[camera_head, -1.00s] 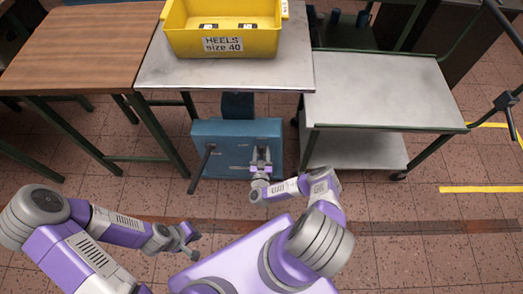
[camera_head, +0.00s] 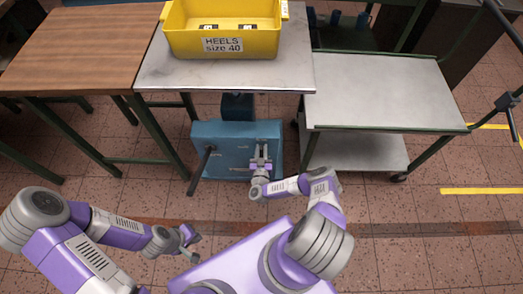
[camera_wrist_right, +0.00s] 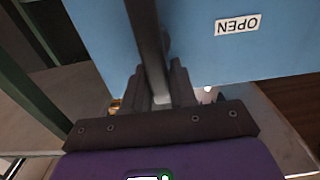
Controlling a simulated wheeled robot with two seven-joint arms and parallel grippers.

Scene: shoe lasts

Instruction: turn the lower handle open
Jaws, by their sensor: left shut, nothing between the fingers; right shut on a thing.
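A blue cabinet (camera_head: 222,160) stands low under the metal table. My right gripper (camera_head: 261,158) is at the right part of its front. In the right wrist view my right gripper (camera_wrist_right: 162,88) is shut on a dark straight bar handle (camera_wrist_right: 147,35), which runs across the blue panel. An upside-down white label reading OPEN (camera_wrist_right: 237,25) is on the panel, right of the handle. Another dark lever (camera_head: 200,172) sticks out from the cabinet's left side. My left gripper (camera_head: 192,238) is shut and empty, well in front of the cabinet. The gripped handle is hard to make out in the head view.
A yellow bin (camera_head: 180,40) labelled HEELS size 40 stands on the metal table (camera_head: 300,70). A wooden table (camera_head: 75,55) is at left. A two-shelf trolley (camera_head: 385,90) is at right, close to the cabinet. Tiled floor is clear at front right.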

